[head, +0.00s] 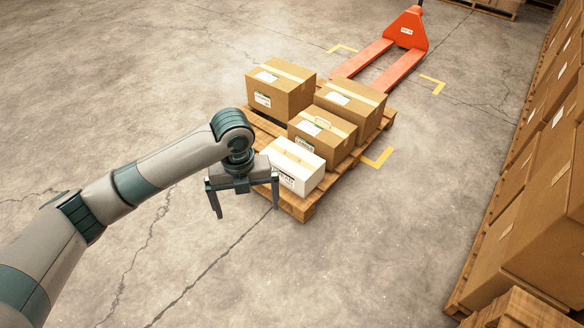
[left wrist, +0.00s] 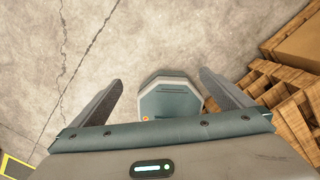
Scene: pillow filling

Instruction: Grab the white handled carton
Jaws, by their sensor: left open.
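The white carton (head: 297,166) sits on the near corner of a wooden pallet (head: 303,206) in the head view. A tan handle strip shows on its top and a dark label on its side. My left gripper (head: 246,209) is open and empty, just left of the carton and in front of part of its left side in the picture. The white carton cannot be made out there. My right gripper is not in view.
Brown cartons (head: 280,88) share the pallet behind the white one. An orange pallet jack (head: 405,32) stands beyond, and stacked cartons (head: 545,215) line the right side. Concrete floor (head: 150,100) is clear to the left.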

